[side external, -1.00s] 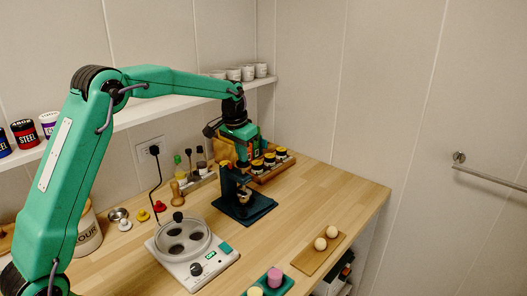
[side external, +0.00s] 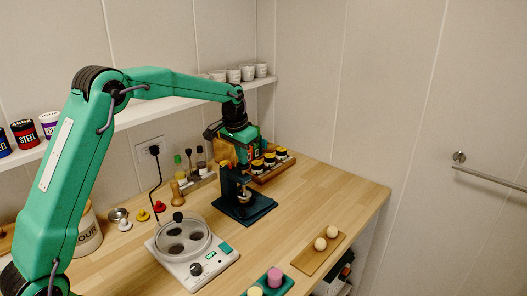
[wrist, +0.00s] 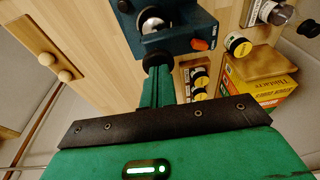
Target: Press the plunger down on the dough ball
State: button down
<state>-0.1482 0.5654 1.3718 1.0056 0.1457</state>
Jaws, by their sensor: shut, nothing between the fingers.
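The dark blue press (side external: 258,209) stands on the counter, its base flat and its frame upright. My gripper (side external: 243,166) is shut and empty, pointing down over the press. In the wrist view, my gripper (wrist: 159,74) has its green fingers together, with the tips at the black plunger knob (wrist: 155,59). They look in contact with it, but I cannot be sure. A pale rounded shape (wrist: 152,20), seemingly the dough ball, shows within the press, partly hidden by the frame. How far the plunger is down is unclear.
A round grey appliance (side external: 205,262) stands left of the press. A wooden tray of black-and-yellow jars (side external: 270,160) is close behind. Two pale balls (side external: 320,244) sit on a board (side external: 313,260) at the front right. Counter between board and press is clear.

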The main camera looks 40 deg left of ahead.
jog(key=shift+f, duration=0.35)
jog(key=shift+r, duration=0.1)
dwell(0.5)
jog(key=shift+r, duration=2.9)
jog(key=shift+s, duration=0.1)
